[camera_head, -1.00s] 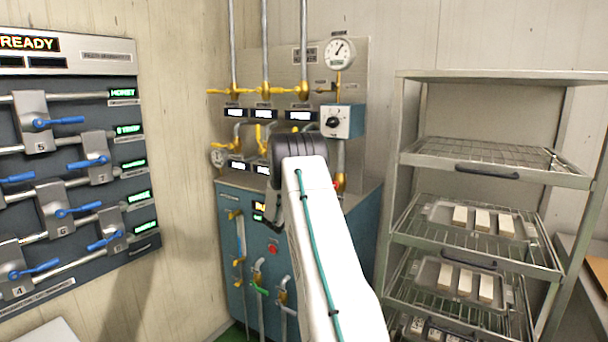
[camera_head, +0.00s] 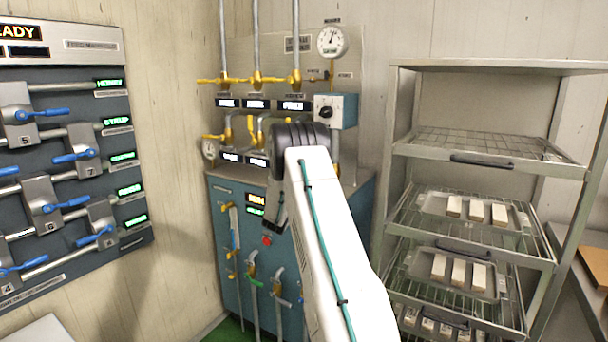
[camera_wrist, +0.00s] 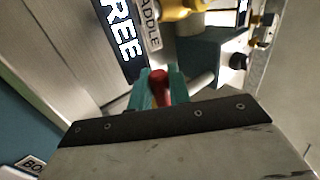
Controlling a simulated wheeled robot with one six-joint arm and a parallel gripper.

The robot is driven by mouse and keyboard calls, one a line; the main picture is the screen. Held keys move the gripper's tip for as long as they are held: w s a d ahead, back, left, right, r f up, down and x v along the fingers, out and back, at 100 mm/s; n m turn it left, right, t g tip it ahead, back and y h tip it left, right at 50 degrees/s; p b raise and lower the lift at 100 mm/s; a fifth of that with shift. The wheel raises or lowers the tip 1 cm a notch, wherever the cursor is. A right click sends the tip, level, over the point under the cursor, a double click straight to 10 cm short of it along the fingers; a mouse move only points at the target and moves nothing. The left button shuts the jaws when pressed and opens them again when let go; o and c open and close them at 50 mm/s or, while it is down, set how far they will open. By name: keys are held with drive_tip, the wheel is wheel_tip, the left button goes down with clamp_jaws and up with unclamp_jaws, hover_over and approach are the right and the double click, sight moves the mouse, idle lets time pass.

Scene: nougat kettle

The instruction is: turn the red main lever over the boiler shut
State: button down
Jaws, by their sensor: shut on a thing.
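The red main lever (camera_wrist: 160,88) shows in the wrist view as a rounded red end between the two teal fingertips. My gripper (camera_wrist: 161,80) is shut on it. In the head view my white arm hides the gripper and the lever's grip. The boiler is a teal-blue cabinet (camera_head: 226,275) against the back wall, with a steel panel (camera_head: 354,75) above it. How far the lever is turned cannot be told.
Yellow valves (camera_head: 257,80) and pipes line the steel panel, with a dial gauge (camera_head: 332,41) and a blue box with a black knob (camera_head: 335,111). A wire rack (camera_head: 478,160) with trays stands close on the right. A panel of blue levers (camera_head: 60,150) is at left.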

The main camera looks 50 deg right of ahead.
drive_tip(key=c, duration=1.4)
unclamp_jaws()
drive_tip(key=shift+d, duration=0.1)
drive_tip(key=shift+o, duration=0.2)
drive_tip(key=shift+a+f, duration=0.1)
drive_tip(key=shift+a, duration=0.1)
drive_tip(key=v, duration=0.7)
drive_tip(key=shift+a+f, duration=0.2)
drive_tip(key=shift+a, duration=0.05)
